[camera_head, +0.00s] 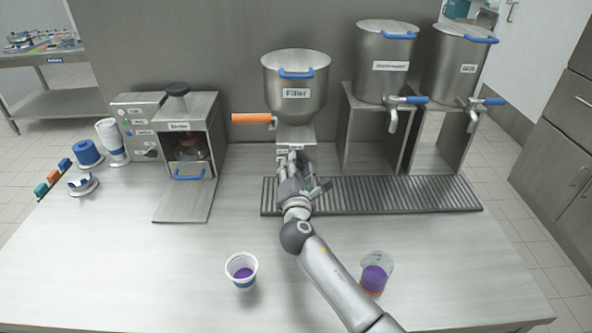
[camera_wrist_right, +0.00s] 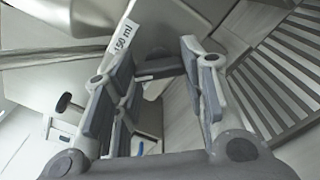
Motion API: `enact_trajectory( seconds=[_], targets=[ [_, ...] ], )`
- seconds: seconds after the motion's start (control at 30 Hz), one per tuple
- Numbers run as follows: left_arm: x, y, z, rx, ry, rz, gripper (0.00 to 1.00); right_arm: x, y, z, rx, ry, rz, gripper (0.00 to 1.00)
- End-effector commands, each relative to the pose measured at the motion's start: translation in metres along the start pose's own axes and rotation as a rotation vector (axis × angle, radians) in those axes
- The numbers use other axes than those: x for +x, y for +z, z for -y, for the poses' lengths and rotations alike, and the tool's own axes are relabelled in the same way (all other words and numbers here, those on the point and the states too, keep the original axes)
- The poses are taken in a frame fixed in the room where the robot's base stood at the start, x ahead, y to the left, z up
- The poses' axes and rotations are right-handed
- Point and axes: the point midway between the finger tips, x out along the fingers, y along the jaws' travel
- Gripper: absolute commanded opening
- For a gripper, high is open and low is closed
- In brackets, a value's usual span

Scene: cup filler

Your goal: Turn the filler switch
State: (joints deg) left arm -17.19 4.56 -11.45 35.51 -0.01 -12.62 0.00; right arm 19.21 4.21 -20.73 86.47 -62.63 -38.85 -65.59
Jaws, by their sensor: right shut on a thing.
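The filler (camera_head: 297,105) is a steel hopper with a blue handle and a label, standing at the back middle. An orange handle (camera_head: 252,118) sticks out level to its left. My right gripper (camera_head: 291,163) reaches to the front of the filler's base, below the hopper. In the wrist view its fingers (camera_wrist_right: 160,85) stand on both sides of a dark switch part (camera_wrist_right: 160,67), beside a "150 ml" label (camera_wrist_right: 122,42). The gripper is shut on this part. The fingers hide much of the switch, so its turn angle cannot be told. My left gripper is out of view.
A slotted drain grate (camera_head: 400,195) lies right of the gripper. A white cup with purple contents (camera_head: 242,282) and a clear beaker with purple contents (camera_head: 375,288) stand in front, on either side of my forearm. Two steel tanks (camera_head: 384,85) stand back right; a small machine (camera_head: 190,110) stands left.

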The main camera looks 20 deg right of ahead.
Motion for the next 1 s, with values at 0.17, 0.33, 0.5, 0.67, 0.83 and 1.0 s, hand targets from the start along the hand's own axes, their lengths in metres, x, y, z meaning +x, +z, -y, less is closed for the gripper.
enact_trajectory(
  seconds=[0.17,0.33,0.5,0.67,0.83,1.0],
  targets=[
    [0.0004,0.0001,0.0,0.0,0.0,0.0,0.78,0.0002,0.0004,-0.0003,0.009,0.0,0.0,0.15],
    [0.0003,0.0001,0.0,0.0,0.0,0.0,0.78,0.0002,0.0005,-0.0003,0.008,0.0,0.0,0.15],
    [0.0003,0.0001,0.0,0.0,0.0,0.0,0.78,0.0002,0.0006,-0.0004,0.007,0.0,0.001,0.51],
    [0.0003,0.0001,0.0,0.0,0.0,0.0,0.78,0.0002,0.0005,-0.0003,0.007,0.0,0.001,0.61],
    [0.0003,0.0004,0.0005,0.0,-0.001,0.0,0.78,0.0001,0.0004,-0.0002,0.006,0.0,0.001,0.61],
    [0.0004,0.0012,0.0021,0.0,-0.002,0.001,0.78,-0.0061,-0.0001,-0.0002,0.007,0.001,0.0,0.61]
  ],
)
